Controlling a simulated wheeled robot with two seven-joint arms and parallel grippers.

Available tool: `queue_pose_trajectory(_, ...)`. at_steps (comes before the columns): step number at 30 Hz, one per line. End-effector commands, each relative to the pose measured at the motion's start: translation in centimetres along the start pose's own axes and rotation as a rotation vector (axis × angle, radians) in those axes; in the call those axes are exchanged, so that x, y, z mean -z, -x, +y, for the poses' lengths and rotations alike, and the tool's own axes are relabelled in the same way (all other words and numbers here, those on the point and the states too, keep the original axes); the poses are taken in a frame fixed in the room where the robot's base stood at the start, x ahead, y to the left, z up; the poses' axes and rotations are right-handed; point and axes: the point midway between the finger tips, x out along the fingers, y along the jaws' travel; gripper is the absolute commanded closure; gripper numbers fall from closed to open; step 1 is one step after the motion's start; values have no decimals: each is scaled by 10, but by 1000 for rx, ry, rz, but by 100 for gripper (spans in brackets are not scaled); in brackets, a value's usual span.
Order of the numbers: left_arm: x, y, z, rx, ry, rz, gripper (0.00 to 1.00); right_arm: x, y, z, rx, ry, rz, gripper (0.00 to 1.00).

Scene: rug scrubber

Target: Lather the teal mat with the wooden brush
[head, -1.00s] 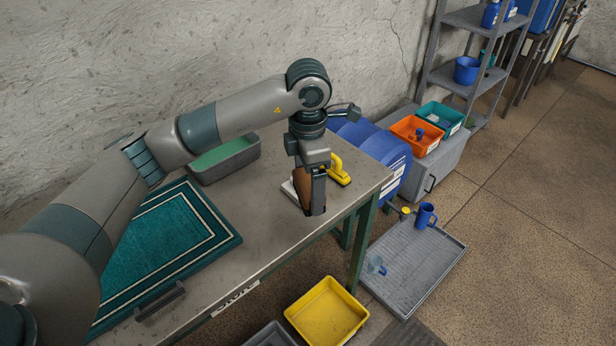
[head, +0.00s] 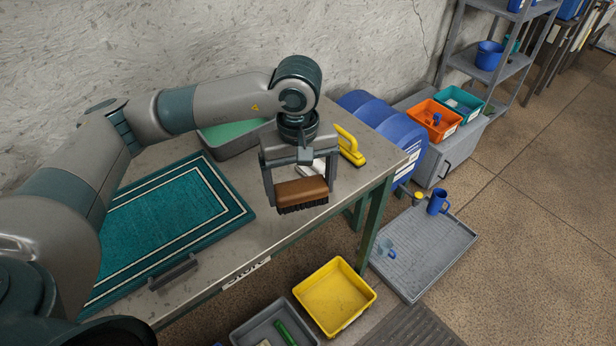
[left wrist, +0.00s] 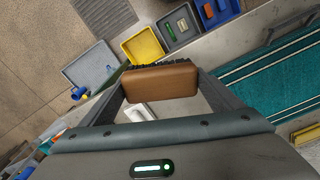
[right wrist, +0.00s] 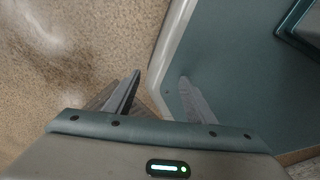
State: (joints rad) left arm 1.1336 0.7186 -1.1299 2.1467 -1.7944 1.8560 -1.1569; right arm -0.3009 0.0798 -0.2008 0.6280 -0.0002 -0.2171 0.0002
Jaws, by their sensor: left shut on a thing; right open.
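The wooden brush (head: 301,191) has a brown back and dark bristles facing down. My left gripper (head: 300,190) is shut on it by its two ends and holds it over the table's right part. The brush also shows between the fingers in the left wrist view (left wrist: 162,80). The teal mat (head: 150,232) with pale border lines lies flat on the table, to the left of the brush and apart from it. My right gripper (right wrist: 160,95) is open and empty in the right wrist view, away from the mat.
A grey tub (head: 232,140) with green contents stands at the back of the table (head: 225,252). A yellow-handled tool (head: 350,147) and a white item lie behind the brush. A dark handle-like bar (head: 174,272) lies at the mat's front edge. A yellow tray (head: 335,297) is below the table.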

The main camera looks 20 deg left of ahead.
Motion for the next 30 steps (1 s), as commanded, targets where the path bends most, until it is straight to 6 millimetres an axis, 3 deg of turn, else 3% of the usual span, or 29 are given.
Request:
queue_pose_trajectory(6, -13, -1, -18, 5, -320, -6, 43, 0, 0, 0, 0, 0, 0, 50)
queue_pose_trajectory(13, -23, -2, -31, 6, -573, -14, 43, 0, 0, 0, 0, 0, 0, 50)
queue_pose_trajectory(27, -27, -2, -35, 7, -666, -18, 43, 0, 0, 0, 0, 0, 0, 50)
queue_pose_trajectory(30, -27, -2, -35, 7, -666, -18, 43, 0, 0, 0, 0, 0, 0, 69)
